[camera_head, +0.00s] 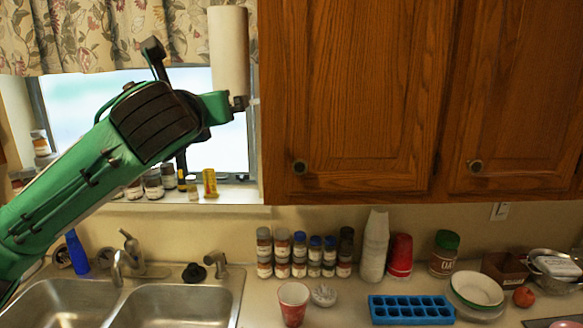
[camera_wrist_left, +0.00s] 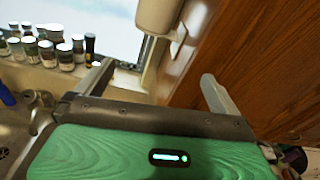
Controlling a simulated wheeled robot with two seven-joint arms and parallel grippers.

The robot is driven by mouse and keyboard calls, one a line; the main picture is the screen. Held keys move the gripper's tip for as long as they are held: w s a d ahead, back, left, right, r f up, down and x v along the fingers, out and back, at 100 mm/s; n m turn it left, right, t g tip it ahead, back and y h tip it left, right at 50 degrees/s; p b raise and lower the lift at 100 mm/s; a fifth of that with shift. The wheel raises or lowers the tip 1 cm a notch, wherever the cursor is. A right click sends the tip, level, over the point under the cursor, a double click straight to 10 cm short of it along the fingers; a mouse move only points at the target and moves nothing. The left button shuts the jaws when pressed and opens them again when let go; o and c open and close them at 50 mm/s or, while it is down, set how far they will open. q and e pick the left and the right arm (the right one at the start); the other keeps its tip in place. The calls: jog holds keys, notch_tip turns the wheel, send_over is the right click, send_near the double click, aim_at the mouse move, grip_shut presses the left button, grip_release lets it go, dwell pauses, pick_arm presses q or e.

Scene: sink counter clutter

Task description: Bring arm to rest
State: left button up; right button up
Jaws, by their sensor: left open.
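My left arm (camera_head: 75,185), green with black parts, reaches in from the left of the head view. It is raised in front of the window, above the sink. My left gripper (camera_wrist_left: 155,85) shows in the left wrist view with its two grey fingers spread wide apart and nothing between them. My right arm and gripper are not in view.
A paper towel roll (camera_head: 229,52) hangs close beside the left hand. Wooden cabinets (camera_head: 375,100) are to the right. Jars (camera_head: 153,184) line the sill above the double sink (camera_head: 175,307). A red cup (camera_head: 293,302), spice jars and a blue ice tray (camera_head: 411,310) stand on the counter.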

pick_arm(q)
jog(key=s+f+n+g+h, duration=0.1)
jog(key=s+f+n+g, duration=0.3)
jog(key=f, duration=0.9)
jog(key=s+d+f+n, duration=0.1)
jog(key=f+n, duration=0.5)
jog(key=f, duration=0.7)
jog(key=s+f+n+g+h, duration=0.1)
jog(key=s+f+n+g, duration=0.35)
jog(key=f, duration=0.85)
jog(key=s+a+f+n+g+y, duration=0.1)
jog(key=s+a+f+n+g, duration=0.3)
jog(key=s+f+n, duration=0.7)
jog(key=s+a+f+n+g+y, duration=0.1)
jog(key=s+a+f+n, duration=0.55)
jog(key=s+f, duration=0.8)
notch_tip(320, 180, down, 30)
jog(key=s+d+g+b, duration=0.1)
jog(key=s+b, duration=0.1)
jog(key=s+a+f, duration=0.1)
jog(key=s+f, duration=0.8)
jog(key=f, duration=0.1)
jog(key=s+a+f+g, duration=0.1)
jog(key=s+a+f, duration=0.1)
jog(key=s+f, duration=0.8)
jog(key=shift+a+f+y+b, duration=0.25)
jog(key=shift+f+y+b, duration=0.1)
jog(key=shift+f, duration=0.1)
jog(key=shift+s+g, duration=0.1)
jog(key=shift+g, duration=0.15)
